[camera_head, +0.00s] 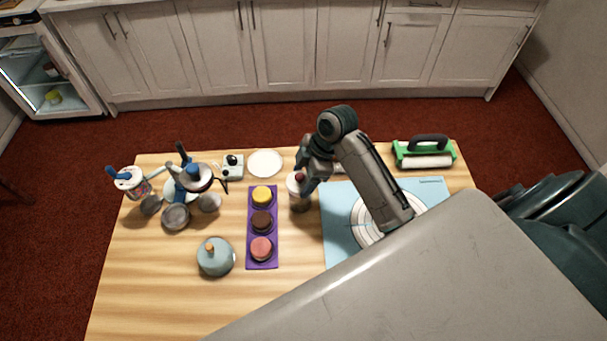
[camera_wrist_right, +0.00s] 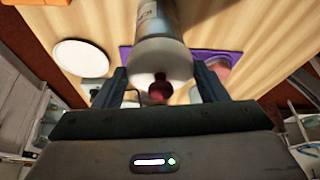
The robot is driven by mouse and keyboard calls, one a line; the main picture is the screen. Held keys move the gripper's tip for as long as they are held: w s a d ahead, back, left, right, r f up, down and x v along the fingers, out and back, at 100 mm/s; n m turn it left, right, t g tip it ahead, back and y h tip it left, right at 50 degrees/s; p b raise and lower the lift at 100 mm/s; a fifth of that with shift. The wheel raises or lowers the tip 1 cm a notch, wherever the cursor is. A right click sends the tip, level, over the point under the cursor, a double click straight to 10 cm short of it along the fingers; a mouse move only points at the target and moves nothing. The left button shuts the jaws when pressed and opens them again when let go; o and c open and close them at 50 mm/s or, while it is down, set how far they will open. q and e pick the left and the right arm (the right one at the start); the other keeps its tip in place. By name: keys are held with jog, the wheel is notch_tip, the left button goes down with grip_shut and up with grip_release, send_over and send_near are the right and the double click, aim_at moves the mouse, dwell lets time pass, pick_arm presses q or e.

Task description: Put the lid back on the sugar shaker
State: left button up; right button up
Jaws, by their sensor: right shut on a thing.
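The sugar shaker (camera_head: 300,204) stands upright on the wooden table, just right of the purple tray. Its white lid (camera_head: 293,183) with a dark red knob (camera_head: 299,177) is at its top. In the right wrist view, the lid (camera_wrist_right: 158,62) lines up with the shaker body (camera_wrist_right: 152,20), and the red knob (camera_wrist_right: 160,90) faces the camera. My right gripper (camera_wrist_right: 161,84) is shut on the lid, with one finger on each side. I cannot tell whether the lid is fully seated. The right gripper (camera_head: 305,184) partly hides the shaker in the head view. My left gripper is not in view.
The purple tray (camera_head: 263,208) holds yellow, brown and pink round pieces. A blue mat (camera_head: 335,202) with a turntable lies right. A white plate (camera_head: 265,163) lies behind; a grey dome (camera_head: 216,260) stands front left. Several pans crowd the left. The table's front left is clear.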

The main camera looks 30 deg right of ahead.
jog(key=shift+p, duration=0.35)
dwell(0.5)
jog(key=shift+f, duration=0.5)
dwell(0.6)
jog(key=shift+f+p, duration=0.35)
jog(key=shift+p, duration=0.15)
dwell(1.0)
jog(key=o, duration=1.2)
jog(key=shift+r, duration=0.25)
jog(key=shift+r+p, duration=2.15)
jog(key=shift+p, duration=0.35)
jog(key=shift+r+p, duration=0.55)
jog(key=shift+r, duration=0.6)
